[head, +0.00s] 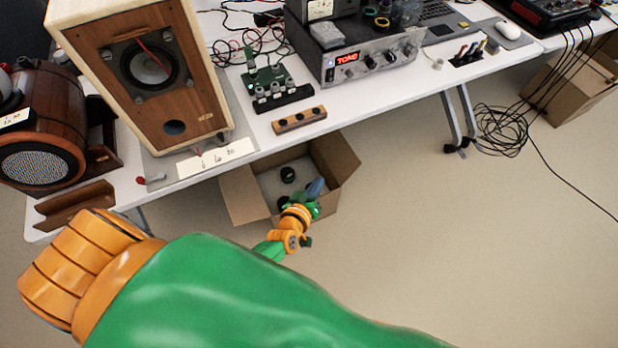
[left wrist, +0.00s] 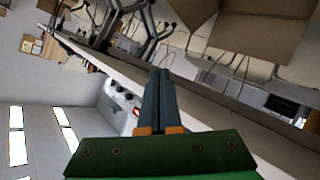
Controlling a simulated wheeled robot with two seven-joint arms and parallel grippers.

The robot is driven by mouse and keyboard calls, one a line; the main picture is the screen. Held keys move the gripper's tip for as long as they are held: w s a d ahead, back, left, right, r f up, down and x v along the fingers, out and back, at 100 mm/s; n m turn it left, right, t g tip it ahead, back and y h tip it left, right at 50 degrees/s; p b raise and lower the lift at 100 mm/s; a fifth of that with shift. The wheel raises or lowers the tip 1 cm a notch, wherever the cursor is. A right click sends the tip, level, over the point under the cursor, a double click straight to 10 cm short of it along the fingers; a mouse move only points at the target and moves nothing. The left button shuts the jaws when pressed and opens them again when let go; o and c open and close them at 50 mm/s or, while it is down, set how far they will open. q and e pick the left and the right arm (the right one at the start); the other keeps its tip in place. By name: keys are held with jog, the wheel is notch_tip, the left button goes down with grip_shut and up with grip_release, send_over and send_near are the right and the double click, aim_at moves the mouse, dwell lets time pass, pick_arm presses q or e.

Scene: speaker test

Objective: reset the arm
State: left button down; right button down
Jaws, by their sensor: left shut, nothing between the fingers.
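My left arm, green and orange, reaches across the lower part of the head view. Its gripper (head: 314,190) is over the open cardboard box below the front edge of the table. In the left wrist view the two dark fingers of the left gripper (left wrist: 160,90) lie side by side, shut, with nothing between them. My right gripper does not show in either view.
The open cardboard box (head: 243,196) holds small dark round pieces (head: 287,174). On the white table (head: 360,112) stand a wooden speaker (head: 190,92), a test unit with red display (head: 352,66) and a wooden block with dark knobs (head: 299,120). Loose black cables (head: 500,130) lie at right.

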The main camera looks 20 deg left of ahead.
pick_arm(q)
jog(key=shift+d+f, duration=0.1)
dwell(0.3)
jog(key=s+f+m+g+h, duration=0.1)
jog(key=s+f+m+g, duration=0.25)
jog(key=s+f, duration=0.55)
jog(key=s+f+m+g, duration=0.3)
jog(key=s+f+g, duration=0.25)
jog(key=s, duration=0.65)
jog(key=s+a+f+m+g, duration=0.1)
jog(key=s+a, duration=0.1)
jog(key=s, duration=0.4)
jog(key=s+a+f+m+g, duration=0.1)
jog(key=s+a+f+g, duration=0.1)
jog(key=s, duration=0.4)
jog(key=shift+f+m+y, duration=0.2)
jog(key=shift+m+y, duration=0.15)
jog(key=shift+y, duration=0.05)
